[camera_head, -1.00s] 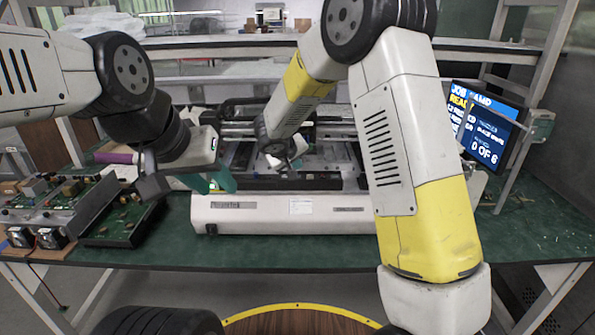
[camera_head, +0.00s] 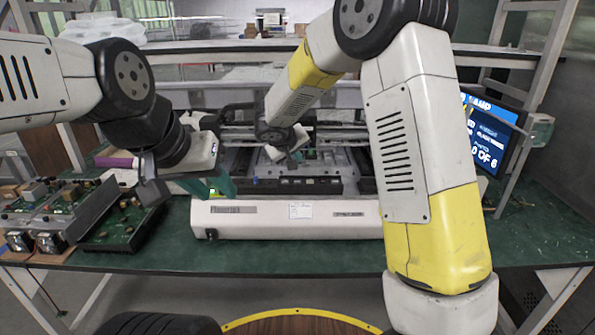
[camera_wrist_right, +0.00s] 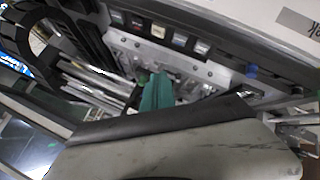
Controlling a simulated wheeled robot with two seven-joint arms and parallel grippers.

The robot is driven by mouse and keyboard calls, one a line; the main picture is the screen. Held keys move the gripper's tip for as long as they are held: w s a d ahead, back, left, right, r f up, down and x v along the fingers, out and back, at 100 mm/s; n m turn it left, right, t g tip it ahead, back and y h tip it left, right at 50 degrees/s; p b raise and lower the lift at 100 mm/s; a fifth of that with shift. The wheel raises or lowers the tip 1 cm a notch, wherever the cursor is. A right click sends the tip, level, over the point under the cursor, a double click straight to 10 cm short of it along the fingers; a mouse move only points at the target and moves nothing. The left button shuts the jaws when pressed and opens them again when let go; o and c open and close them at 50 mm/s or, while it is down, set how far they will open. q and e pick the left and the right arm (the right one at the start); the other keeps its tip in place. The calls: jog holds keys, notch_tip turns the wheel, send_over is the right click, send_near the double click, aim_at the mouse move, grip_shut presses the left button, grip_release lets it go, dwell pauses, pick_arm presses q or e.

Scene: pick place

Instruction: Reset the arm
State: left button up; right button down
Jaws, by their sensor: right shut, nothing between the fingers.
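My left gripper (camera_head: 210,185) hangs over the left end of the machine, with teal fingertips pointing down and right. I see nothing held in it, but the gap between its fingers is unclear. My right arm comes in from the right and reaches across the machine. Its gripper (camera_head: 295,156) is small and partly hidden by its wrist, over the middle of the machine bed. In the right wrist view its teal fingertips (camera_wrist_right: 157,92) are together with nothing between them, above the machine's metal rails. A dark and pale part of the wrist covers the lower part of that view.
A white-fronted machine (camera_head: 270,226) stands on the green table (camera_head: 330,258). Circuit boards (camera_head: 115,225) lie at the left. A monitor (camera_head: 487,135) stands right, partly behind my right arm. A shelf (camera_head: 220,46) crosses behind. Bare table shows at the front and right.

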jog(key=s+d+r+m+g, duration=0.1)
jog(key=s+d+r+m, duration=0.1)
jog(key=s+d+r, duration=0.45)
jog(key=s+d+r+m+g, duration=0.1)
jog(key=s+d+r+g, duration=0.15)
jog(key=s+d, duration=0.6)
jog(key=s+r+m+y, duration=0.1)
jog(key=s+y, duration=0.4)
jog(key=s, duration=1.4)
jog(key=shift+s+a+r+m+t, duration=0.3)
jog(key=shift+s+r+m+t, duration=0.15)
jog(key=shift+r, duration=0.45)
